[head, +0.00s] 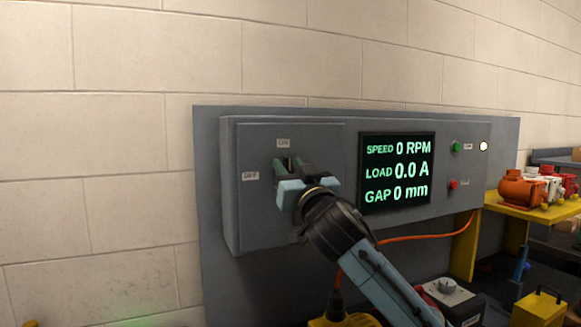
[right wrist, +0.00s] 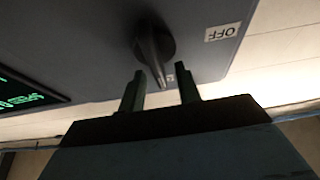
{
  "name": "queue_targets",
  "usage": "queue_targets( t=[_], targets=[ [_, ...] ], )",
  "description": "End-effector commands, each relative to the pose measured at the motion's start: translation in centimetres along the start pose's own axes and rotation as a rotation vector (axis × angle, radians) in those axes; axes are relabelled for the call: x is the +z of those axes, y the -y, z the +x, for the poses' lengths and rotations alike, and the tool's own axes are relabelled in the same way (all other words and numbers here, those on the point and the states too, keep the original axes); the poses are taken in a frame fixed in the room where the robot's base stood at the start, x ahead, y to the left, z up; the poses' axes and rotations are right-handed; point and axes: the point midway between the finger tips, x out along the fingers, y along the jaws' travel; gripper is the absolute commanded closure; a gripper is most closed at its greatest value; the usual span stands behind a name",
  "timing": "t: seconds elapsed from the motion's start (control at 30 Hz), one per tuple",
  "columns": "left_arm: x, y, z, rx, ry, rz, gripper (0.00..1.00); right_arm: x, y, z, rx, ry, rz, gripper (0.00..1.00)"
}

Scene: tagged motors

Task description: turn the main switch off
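The main switch is a black rotary handle on the grey control box (head: 345,232), mostly hidden by my gripper in the head view. In the right wrist view the handle (right wrist: 152,50) points toward the ON label, which is mostly hidden there. The ON label (head: 283,143) is above the switch and the OFF label (head: 251,176) is to its left; OFF also shows upside down in the right wrist view (right wrist: 222,32). My right gripper (head: 293,172) is at the switch, open, with the handle's tip between its fingers and gaps visible on both sides. My left gripper is out of view.
A display (head: 397,172) reads 0 RPM, 0.0 A and 0 mm. Beside it are a green button (head: 456,147), a red button (head: 452,184) and a lit lamp (head: 483,147). An orange cable (head: 430,236) hangs below. Motors (head: 522,188) stand on a yellow-edged shelf at right.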

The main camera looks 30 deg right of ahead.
Motion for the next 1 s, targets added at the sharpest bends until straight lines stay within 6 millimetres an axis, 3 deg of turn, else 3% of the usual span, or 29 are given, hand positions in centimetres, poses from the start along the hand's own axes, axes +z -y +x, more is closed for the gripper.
queue_targets(
  t=[0.23, 0.5, 1.0],
  targets=[
    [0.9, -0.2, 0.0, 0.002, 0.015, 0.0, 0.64, 0.0, 0.0, 0.0, -0.001, 0.0, 0.0, 0.68],
    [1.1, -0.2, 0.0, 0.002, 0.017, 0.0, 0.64, 0.1, 0.0, 0.0, 0.0, 0.001, 0.0, 1.0],
    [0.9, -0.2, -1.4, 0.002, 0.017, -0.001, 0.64, 0.1, 0.2, 0.1, -0.039, 0.007, -0.094, 1.0]
  ],
)
